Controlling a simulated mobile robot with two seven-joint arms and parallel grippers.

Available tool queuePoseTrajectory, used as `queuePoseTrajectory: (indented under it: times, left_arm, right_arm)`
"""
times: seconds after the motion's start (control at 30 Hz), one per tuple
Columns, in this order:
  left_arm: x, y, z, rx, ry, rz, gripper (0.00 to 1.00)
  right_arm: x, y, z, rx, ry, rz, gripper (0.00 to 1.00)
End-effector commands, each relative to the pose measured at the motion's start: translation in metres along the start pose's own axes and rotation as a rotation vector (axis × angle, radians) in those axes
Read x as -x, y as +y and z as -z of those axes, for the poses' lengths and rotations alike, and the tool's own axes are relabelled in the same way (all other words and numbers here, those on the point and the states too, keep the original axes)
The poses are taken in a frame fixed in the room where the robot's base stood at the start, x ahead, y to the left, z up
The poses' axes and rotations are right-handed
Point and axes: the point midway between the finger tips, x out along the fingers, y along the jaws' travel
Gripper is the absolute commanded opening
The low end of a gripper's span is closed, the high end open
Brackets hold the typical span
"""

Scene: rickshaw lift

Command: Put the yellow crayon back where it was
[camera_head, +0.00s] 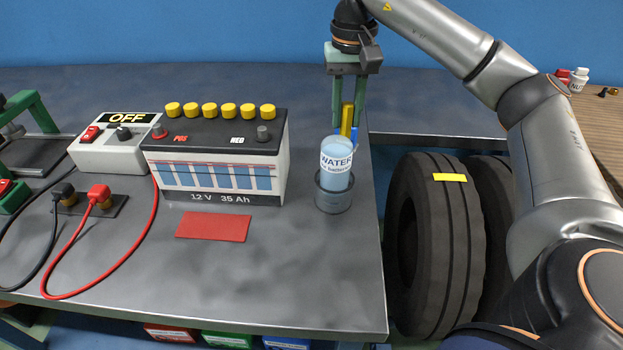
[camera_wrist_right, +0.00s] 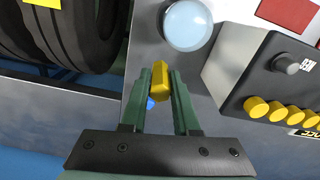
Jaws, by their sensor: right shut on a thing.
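The yellow crayon (camera_head: 347,118) is held upright between the fingers of my right gripper (camera_head: 349,105), above the bench behind the water bottle (camera_head: 336,160). In the right wrist view the crayon (camera_wrist_right: 160,84) sits between the two green fingertips. A small blue piece (camera_head: 354,136) shows just below it, beside the bottle; it also shows in the right wrist view (camera_wrist_right: 150,103). The crayon's lower end is hidden behind the bottle in the head view, so I cannot tell what it touches. My left gripper is not in view.
The bottle stands in a grey cup (camera_head: 333,199) near the bench's right edge. Left of it are a battery (camera_head: 215,175) with yellow caps, a red card (camera_head: 213,226) and a switch box (camera_head: 112,152) with cables. Tyres (camera_head: 434,240) stand beyond the edge.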

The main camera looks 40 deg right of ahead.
Motion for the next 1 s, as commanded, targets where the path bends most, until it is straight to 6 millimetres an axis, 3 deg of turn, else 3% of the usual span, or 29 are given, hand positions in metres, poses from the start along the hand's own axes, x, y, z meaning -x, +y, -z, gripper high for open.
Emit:
queuePoseTrajectory:
  times: [0.2,0.8,1.0]
  left_arm:
    - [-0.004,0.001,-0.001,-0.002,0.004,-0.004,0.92]
    - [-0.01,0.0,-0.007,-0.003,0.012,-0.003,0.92]
    - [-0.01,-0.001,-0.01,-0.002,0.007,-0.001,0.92]
  right_arm:
    - [-0.004,0.004,0.0,-0.007,-0.015,-0.002,0.0]
    - [-0.09,0.005,-0.002,-0.007,-0.018,-0.003,0.0]
    - [-0.1,0.004,-0.002,-0.007,-0.015,0.0,0.0]
